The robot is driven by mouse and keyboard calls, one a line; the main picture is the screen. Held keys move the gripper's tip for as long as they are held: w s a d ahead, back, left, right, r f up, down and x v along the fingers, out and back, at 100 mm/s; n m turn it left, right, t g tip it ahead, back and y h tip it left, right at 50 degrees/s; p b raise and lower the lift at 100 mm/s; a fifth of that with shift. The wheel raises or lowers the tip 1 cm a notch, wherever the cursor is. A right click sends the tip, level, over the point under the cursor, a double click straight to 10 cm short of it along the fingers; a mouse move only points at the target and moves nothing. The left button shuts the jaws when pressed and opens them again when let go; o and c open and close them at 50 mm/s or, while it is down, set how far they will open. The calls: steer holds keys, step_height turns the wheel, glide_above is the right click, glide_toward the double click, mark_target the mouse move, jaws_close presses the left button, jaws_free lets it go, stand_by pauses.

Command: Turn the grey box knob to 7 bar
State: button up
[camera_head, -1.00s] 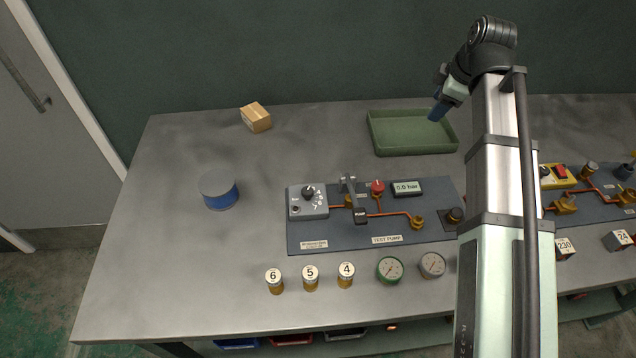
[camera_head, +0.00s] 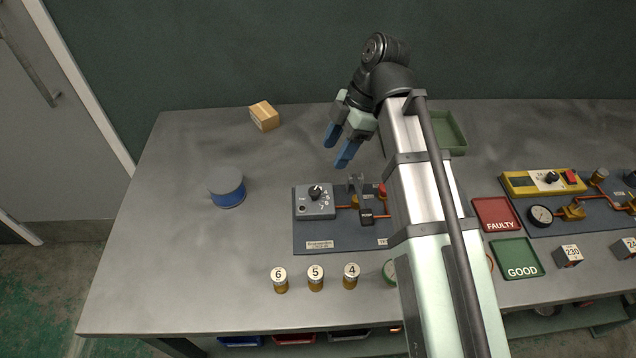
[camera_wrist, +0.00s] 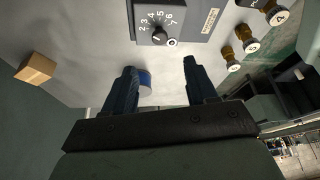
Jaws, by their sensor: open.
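The grey box (camera_head: 314,206) sits on the left end of the dark test-pump board (camera_head: 340,235), with a black knob (camera_head: 315,191) on its top face. In the wrist view the knob (camera_wrist: 159,37) shows with a printed number dial around it, numbers up to 7. The knob's exact setting is too small to read surely. My gripper (camera_head: 338,150) is open and empty, above the table behind the grey box and apart from it. In the wrist view the two blue fingers of my gripper (camera_wrist: 160,78) stand well apart, with the box beyond them.
A blue-sided round tin (camera_head: 228,188) stands left of the board. A cardboard box (camera_head: 264,116) is at the back. My arm hides the board's right part.

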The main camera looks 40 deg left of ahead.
mark_target(315, 190)
steer(key=x, duration=1.1)
steer(key=shift+f, duration=0.15)
steer(key=shift+c, duration=0.3)
steer(key=c, duration=1)
